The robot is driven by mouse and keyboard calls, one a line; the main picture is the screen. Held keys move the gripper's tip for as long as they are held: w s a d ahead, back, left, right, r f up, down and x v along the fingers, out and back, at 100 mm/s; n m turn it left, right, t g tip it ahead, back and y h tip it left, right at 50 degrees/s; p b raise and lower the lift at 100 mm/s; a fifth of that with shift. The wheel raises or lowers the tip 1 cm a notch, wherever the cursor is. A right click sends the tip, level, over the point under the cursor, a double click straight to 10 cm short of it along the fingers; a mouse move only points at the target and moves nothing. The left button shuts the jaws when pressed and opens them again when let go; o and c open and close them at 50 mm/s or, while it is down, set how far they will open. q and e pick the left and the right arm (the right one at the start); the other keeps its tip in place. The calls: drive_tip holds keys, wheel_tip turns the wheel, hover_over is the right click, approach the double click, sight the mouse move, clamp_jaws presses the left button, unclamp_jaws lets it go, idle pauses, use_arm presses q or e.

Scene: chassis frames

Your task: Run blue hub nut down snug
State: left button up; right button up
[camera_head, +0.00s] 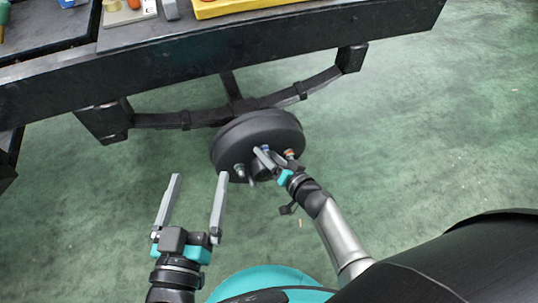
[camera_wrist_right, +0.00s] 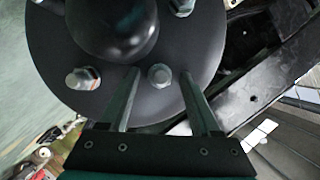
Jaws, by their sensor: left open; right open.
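The round dark hub (camera_head: 258,128) sits below the truck frame, with coloured nuts on its face. A bluish nut (camera_head: 265,148) shows beside my right gripper (camera_head: 268,158). In the right wrist view, my right gripper (camera_wrist_right: 161,74) is open, its fingers on either side of a pale hex nut (camera_wrist_right: 159,77); gaps show on both sides. Its colour is hard to tell there. The hub's face (camera_wrist_right: 115,93) and its dark central dome also show. My left gripper (camera_head: 195,190) is open and empty, left of and below the hub.
A greenish nut (camera_head: 239,169) and a reddish nut (camera_head: 290,154) are also on the hub. Another nut (camera_wrist_right: 83,78) has a brownish base. The dark frame rail (camera_head: 200,72) and leaf spring (camera_head: 302,90) lie above the hub. Green floor is clear around.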

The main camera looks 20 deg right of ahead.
clamp_jaws()
idle(0.5)
